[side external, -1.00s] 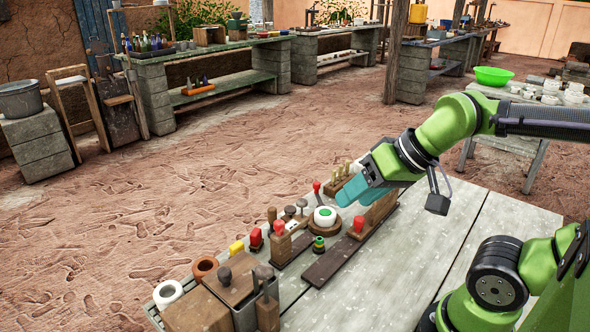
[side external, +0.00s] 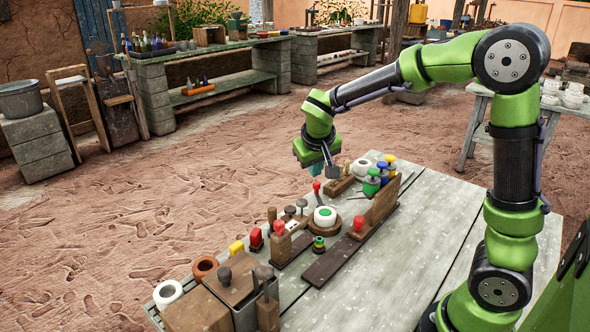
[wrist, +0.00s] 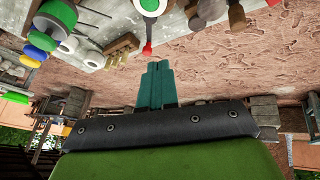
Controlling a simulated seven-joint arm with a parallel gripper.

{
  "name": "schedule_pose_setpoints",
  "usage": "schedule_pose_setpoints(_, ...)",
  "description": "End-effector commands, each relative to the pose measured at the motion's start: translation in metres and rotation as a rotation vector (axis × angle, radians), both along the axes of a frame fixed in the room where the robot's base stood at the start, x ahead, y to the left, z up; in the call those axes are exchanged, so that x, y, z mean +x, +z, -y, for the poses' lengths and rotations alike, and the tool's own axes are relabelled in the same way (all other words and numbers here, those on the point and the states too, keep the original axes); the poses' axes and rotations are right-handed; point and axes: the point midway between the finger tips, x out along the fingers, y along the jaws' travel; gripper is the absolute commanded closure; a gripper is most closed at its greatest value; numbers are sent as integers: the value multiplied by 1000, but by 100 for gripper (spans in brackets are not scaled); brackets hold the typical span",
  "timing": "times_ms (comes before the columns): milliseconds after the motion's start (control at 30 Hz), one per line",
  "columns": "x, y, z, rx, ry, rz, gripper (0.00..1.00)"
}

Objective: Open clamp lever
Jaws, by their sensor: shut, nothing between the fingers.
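A slim lever with a red tip (side external: 316,187) stands upright beside the round green-and-white button (side external: 325,212) on the workbench. I cannot tell for certain that it is the clamp lever. In the wrist view the red tip (wrist: 147,48) lies just beyond my fingertips. My gripper (side external: 315,172) points down, just above and behind the red tip in the side view. Its teal fingers (wrist: 158,66) are together with nothing between them. Whether they touch the red tip cannot be told. The lever's base is partly hidden among other fittings.
Red-topped fittings (side external: 279,228) stand close by on the left. A wooden upright (side external: 383,203) and green, blue and yellow knobs (side external: 371,181) stand to the right. A wooden box (side external: 230,282) occupies the near end. The bench's right side (side external: 420,240) is clear.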

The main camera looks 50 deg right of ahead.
Motion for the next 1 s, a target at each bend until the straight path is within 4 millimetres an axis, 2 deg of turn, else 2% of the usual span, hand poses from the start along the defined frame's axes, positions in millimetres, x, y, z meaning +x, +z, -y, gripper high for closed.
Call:
schedule_pose_setpoints(100,26,-22,14,-90,2,-33,100)
schedule_pose_setpoints(300,52,-44,29,-188,8,-55,100)
schedule_pose_setpoints(467,59,-50,32,-215,12,-58,100)
schedule_pose_setpoints(833,59,-52,33,-215,12,-60,100)
schedule_pose_setpoints(1000,63,-68,44,-215,11,-64,100)
